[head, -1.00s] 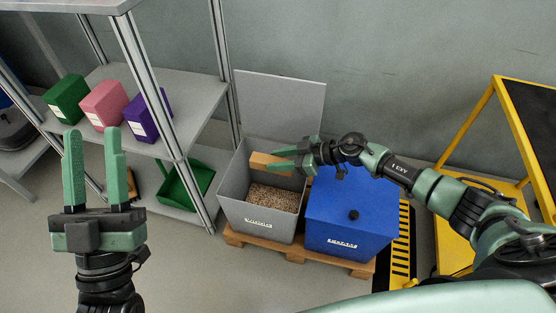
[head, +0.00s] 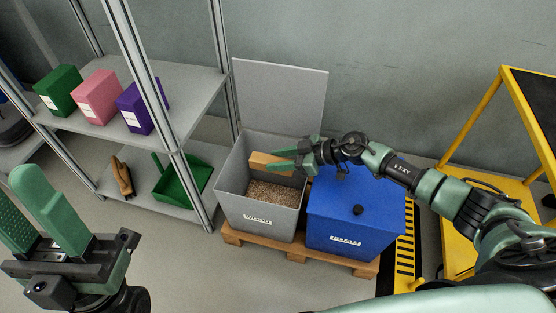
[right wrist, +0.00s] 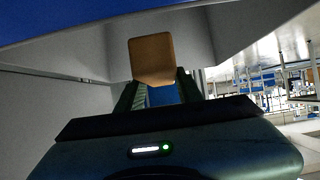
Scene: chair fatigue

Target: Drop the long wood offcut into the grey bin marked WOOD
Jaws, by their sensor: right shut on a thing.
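My right gripper (head: 296,158) is shut on the long wood offcut (head: 264,161). It holds the offcut roughly level over the mouth of the open grey bin (head: 232,206). The bin's label is too blurred to read for sure. Wood-coloured chips (head: 272,192) lie inside. In the right wrist view the offcut's end (right wrist: 152,58) sticks out beyond the fingers (right wrist: 155,95), with grey bin walls around it.
The bin's grey lid (head: 280,100) stands raised behind. A closed blue bin (head: 350,215) stands to the right on the same pallet (head: 298,256). A shelf (head: 190,88) with coloured boxes, a green dustpan (head: 182,182) and a glove-like item (head: 122,177) is left. A yellow frame (head: 500,110) stands right.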

